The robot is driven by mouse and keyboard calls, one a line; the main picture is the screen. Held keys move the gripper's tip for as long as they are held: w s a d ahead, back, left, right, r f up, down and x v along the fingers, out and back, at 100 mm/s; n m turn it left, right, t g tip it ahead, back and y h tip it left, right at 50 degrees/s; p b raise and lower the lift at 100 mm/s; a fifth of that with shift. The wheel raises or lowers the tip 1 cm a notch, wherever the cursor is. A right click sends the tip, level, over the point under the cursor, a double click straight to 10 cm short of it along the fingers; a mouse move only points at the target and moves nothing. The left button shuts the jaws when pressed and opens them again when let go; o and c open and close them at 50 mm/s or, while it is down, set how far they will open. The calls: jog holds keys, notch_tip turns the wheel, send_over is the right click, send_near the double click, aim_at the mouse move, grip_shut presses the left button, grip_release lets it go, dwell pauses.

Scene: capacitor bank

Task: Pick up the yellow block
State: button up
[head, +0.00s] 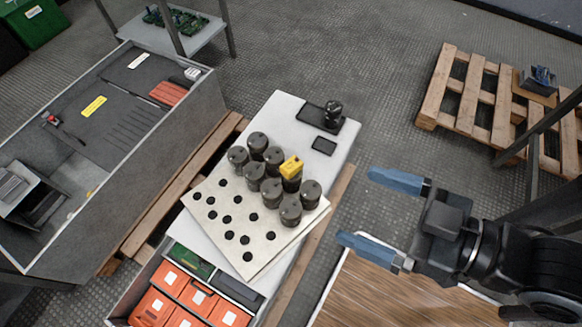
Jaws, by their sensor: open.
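The yellow block (291,166) is small and sits on top of a dark cylinder among several dark grey capacitors (272,186). The capacitors stand on a pale board with round black holes (231,216). My gripper (358,207) is to the right of the block, its two blue fingers spread wide and pointing left. It is open and empty, apart from the block and the capacitors.
The board rests on a white surface (285,110) with a black tray (315,116) holding a dark round part. Orange modules (190,294) are in front. A grey cabinet (105,110) stands left. A wooden pallet (465,85) lies at the upper right.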

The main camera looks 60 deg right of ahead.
jog(key=shift+f, duration=0.2)
jog(key=shift+c, duration=0.7)
jog(key=w+d+f+m+g, duration=0.1)
jog(key=f+m, duration=0.1)
jog(key=f, duration=0.3)
jog(key=w+d+f+m+g+h, duration=0.1)
jog(key=w+f, duration=0.1)
jog(key=f, duration=0.3)
jog(key=w+d+f+m+g, duration=0.1)
jog(key=w+f+m+g, duration=0.1)
jog(key=f, duration=0.4)
jog(key=shift+w+d+m+h, duration=0.2)
jog(key=shift+d+m+h, duration=0.1)
jog(key=shift+h, duration=0.1)
jog(key=c, duration=0.3)
jog(key=m+g+y, duration=0.4)
jog(key=m+g, duration=0.6)
jog(key=m, duration=0.6)
send_over(292, 164)
jog(key=f, duration=0.9)
jog(key=s+f, duration=0.1)
jog(key=f, duration=0.4)
jog(key=shift+d+f, duration=0.2)
jog(key=shift+d, duration=0.1)
jog(key=shift+w+d+x, duration=0.1)
jog(key=shift+d+x, duration=0.05)
jog(key=shift+x, duration=1.7)
jog(key=shift+w+d+x, duration=0.15)
jog(key=shift+x, duration=1.75)
